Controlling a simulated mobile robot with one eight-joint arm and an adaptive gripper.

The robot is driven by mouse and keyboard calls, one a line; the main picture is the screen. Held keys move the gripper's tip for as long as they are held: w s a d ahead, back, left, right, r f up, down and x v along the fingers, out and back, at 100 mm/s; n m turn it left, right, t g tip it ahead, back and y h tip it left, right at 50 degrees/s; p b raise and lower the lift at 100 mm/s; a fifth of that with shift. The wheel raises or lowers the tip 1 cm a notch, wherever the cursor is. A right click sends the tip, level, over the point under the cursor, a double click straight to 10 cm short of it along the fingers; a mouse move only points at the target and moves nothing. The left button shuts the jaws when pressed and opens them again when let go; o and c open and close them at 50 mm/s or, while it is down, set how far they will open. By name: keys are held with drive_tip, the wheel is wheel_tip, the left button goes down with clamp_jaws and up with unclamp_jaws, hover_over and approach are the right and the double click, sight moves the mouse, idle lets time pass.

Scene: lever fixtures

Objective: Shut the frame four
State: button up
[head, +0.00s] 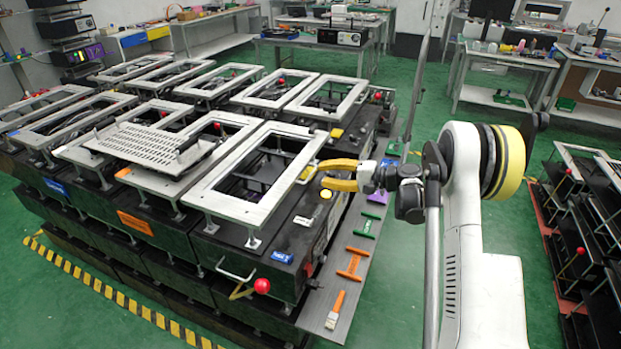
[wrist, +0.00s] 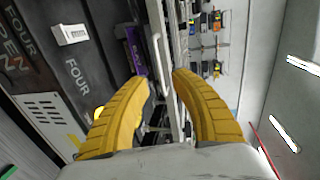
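A light grey rectangular frame (head: 225,208) lies flat on short posts over the nearest right black box (head: 275,262) in the head view. In the wrist view the word FOUR (wrist: 77,77) is printed on dark panelling, turned sideways. A pale bar handle (head: 307,174) is at the frame's right side; a pale bar (wrist: 157,55) also shows in the wrist view, lined up with the gap between my fingers. My gripper (head: 321,174) has yellow fingers, spread apart and empty, just right of the handle. Whether the fingertips touch or straddle it, I cannot tell.
A red-knobbed lever (head: 262,286) sticks out at the box's front. More frames (head: 265,95) stand close behind and left, one carrying a perforated plate (head: 150,143). Orange and green tools lie on a grey strip (head: 330,310) at right. Green floor (head: 385,300) is clear beyond it.

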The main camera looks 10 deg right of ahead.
sight(312, 172)
drive_tip(key=b+x, duration=0.1)
drive_tip(key=x, duration=0.3)
drive_tip(key=shift+w+a+f, duration=0.1)
drive_tip(key=shift+w+a, duration=0.05)
drive_tip(key=shift+a, duration=0.05)
clamp_jaws()
drive_tip(key=shift+a+r+g+h+p, duration=0.1)
drive_tip(key=shift+r+g+h+p, duration=0.2)
drive_tip(key=shift+r+p, duration=0.75)
